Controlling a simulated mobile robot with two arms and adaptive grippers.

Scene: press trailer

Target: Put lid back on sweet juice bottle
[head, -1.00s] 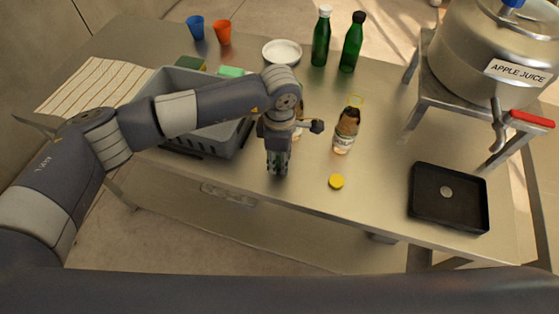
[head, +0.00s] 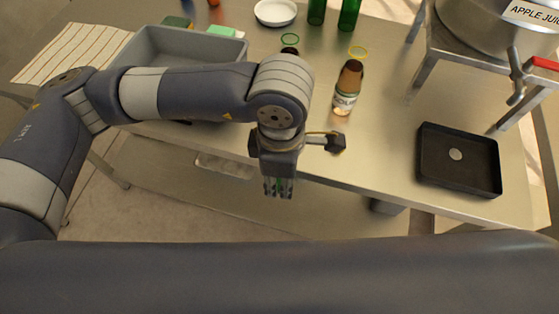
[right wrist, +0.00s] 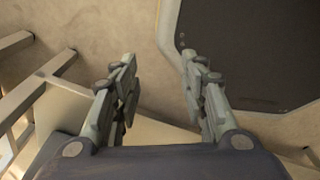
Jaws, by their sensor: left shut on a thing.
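A second bottle (head: 290,45) with a green ring is mostly hidden behind my left arm. I cannot read which holds sweet juice. My left gripper (head: 279,187) points down at the table's front edge, in front of the bottles and apart from them. It is shut on a small green thing, apparently a lid, mostly hidden by the fingers. No yellow lid shows now. My right gripper (right wrist: 157,62) is open and empty.
A grey crate (head: 160,45) stands at the left beside a striped cloth (head: 70,52). A white plate (head: 276,13) and green bottles (head: 348,15) are behind. A black tray (head: 440,175) and a metal stand (head: 428,68) with a juice pot are at the right.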

